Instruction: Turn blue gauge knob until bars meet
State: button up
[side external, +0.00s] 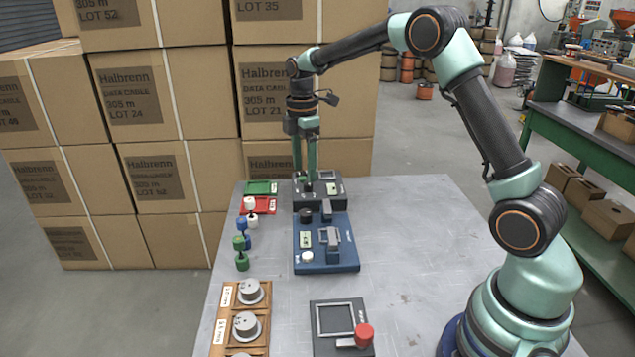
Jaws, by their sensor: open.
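The blue gauge (345,262) sits mid-table in the side external view. It has a black knob (306,215) at its back left, a small pale display (306,240), grey upright parts (329,236) and a white round button (307,256). The bars are too small to make out. My gripper (304,174) points straight down, open, with its green fingers over the left part of a dark grey device (330,201) behind the blue gauge. It is behind the blue gauge's knob and apart from it. I cannot tell whether the fingertips touch the dark device.
Green (261,188) and red (266,205) trays and several small spools (241,260) line the left edge. Grey round weights (249,290) sit in wooden holders at front left. A dark frame device (335,318) has a red knob (364,334). Cartons (180,180) stand close behind.

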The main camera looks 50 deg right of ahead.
aim_at(306, 212)
notch_tip(306, 212, down, 12)
jog(key=shift+s+f, duration=0.1)
dwell(0.5)
grip_shut()
